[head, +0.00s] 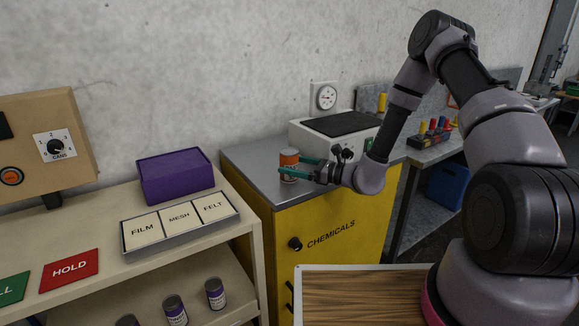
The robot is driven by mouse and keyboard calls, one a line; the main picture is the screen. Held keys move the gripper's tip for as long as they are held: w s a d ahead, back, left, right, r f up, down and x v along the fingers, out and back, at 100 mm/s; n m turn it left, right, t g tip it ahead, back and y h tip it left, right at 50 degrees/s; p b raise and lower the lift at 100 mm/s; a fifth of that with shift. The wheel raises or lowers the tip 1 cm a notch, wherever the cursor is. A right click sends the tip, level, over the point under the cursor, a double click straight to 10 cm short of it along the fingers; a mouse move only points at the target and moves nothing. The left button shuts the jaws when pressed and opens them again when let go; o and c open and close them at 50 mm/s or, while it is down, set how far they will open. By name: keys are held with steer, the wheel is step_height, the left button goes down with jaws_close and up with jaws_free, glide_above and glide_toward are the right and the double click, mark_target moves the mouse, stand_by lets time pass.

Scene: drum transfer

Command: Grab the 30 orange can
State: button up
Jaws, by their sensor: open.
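An orange and grey can (289,164) stands upright on the grey top of the yellow cabinet marked CHEMICALS (335,228). Its label is too small to read. My gripper (296,166) has green fingers and is open at the can, reaching in from the right. One finger shows behind the can's right side and the other crosses low in front of it. Whether the fingers touch the can, I cannot tell.
A white device with a dark top (340,126) stands behind my gripper. A purple box (176,176) and a FILM, MESH, FELT tray (181,222) sit on the left shelf. Several purple-banded cans (215,294) stand below. A wood-topped surface (362,296) is in front.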

steer(key=x, duration=0.4)
steer(key=shift+w+a+r, duration=0.1)
steer(key=shift+w+a, duration=0.15)
steer(key=shift+a, duration=0.05)
steer(key=c, duration=1.5)
jaws_close()
steer(key=shift+r, duration=0.15)
